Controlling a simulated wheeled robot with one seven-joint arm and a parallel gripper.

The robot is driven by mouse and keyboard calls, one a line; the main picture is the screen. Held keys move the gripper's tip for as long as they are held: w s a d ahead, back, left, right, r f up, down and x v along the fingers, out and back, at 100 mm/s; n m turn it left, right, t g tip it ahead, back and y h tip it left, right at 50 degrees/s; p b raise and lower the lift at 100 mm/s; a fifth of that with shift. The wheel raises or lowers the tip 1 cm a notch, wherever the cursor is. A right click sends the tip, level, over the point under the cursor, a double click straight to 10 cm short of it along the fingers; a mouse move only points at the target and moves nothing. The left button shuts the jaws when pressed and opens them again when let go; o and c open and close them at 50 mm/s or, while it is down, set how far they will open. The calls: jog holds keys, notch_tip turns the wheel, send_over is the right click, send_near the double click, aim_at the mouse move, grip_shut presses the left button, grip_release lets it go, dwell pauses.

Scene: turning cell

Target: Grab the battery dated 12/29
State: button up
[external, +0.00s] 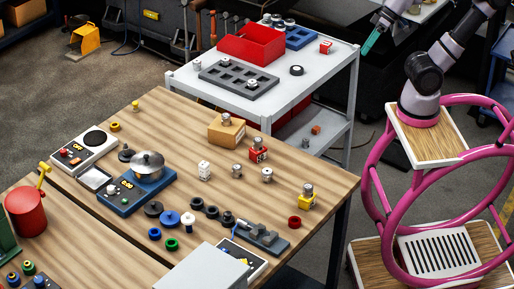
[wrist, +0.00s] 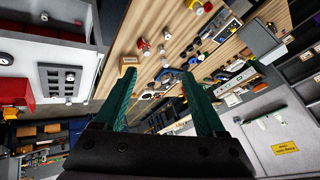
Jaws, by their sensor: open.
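Several small silver cylinders that may be batteries stand about in the external view. One is on a cardboard box (external: 226,132), one on a red block (external: 257,154) and one on a yellow block (external: 306,202). Two others, a left cylinder (external: 237,171) and a right cylinder (external: 267,175), stand on the wooden table (external: 330,178). No date is legible on any of them. My gripper (wrist: 159,74) has its two green fingers spread with nothing between them. In the external view it shows at the top right, above and apart from the table.
A grey cart (external: 320,75) behind the table holds a red bin (external: 251,44), a dark slotted tray (external: 238,80) and more small cylinders. A pot (external: 147,166) on a blue scale, dark and coloured rings and a grey box (external: 202,270) crowd the table. Its right corner is mostly clear.

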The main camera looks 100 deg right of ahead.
aim_at(201, 168)
jog(key=w+a+f+m+g+y, duration=0.1)
jog(key=w+a+f+m+y, duration=0.15)
jog(key=w, duration=0.75)
jog(key=w+a+f+m+g+y, duration=0.15)
jog(key=w+m, duration=0.25)
jog(key=w, duration=0.6)
jog(key=w+a+f+m+y, duration=0.2)
jog(key=w+a+f+m, duration=0.1)
jog(key=w, duration=0.8)
jog(key=w+d+f+m+t, duration=0.1)
jog(key=w+f+m, duration=0.3)
jog(key=w+f, duration=0.3)
jog(key=w+d+f+m+t+y, duration=0.1)
jog(key=w+f+m, duration=0.3)
jog(key=f, duration=0.8)
jog(key=w+d+f+m+t+y, duration=0.1)
jog(key=w+d+f+m, duration=0.2)
jog(key=w+f, duration=0.6)
jog(key=shift+w+f+m+t, duration=0.3)
jog(key=shift+w+m+t, duration=0.05)
jog(key=shift+m, duration=0.1)
jog(key=x, duration=0.4)
jog(key=shift+w+a+f, duration=0.2)
jog(key=shift+w+a, duration=0.05)
jog(key=shift+r+x, duration=0.15)
jog(key=shift+x, duration=1.35)
jog(key=shift+r+x, duration=0.15)
jog(key=shift+x, duration=1.35)
jog(key=shift+w, duration=0.2)
grip_shut()
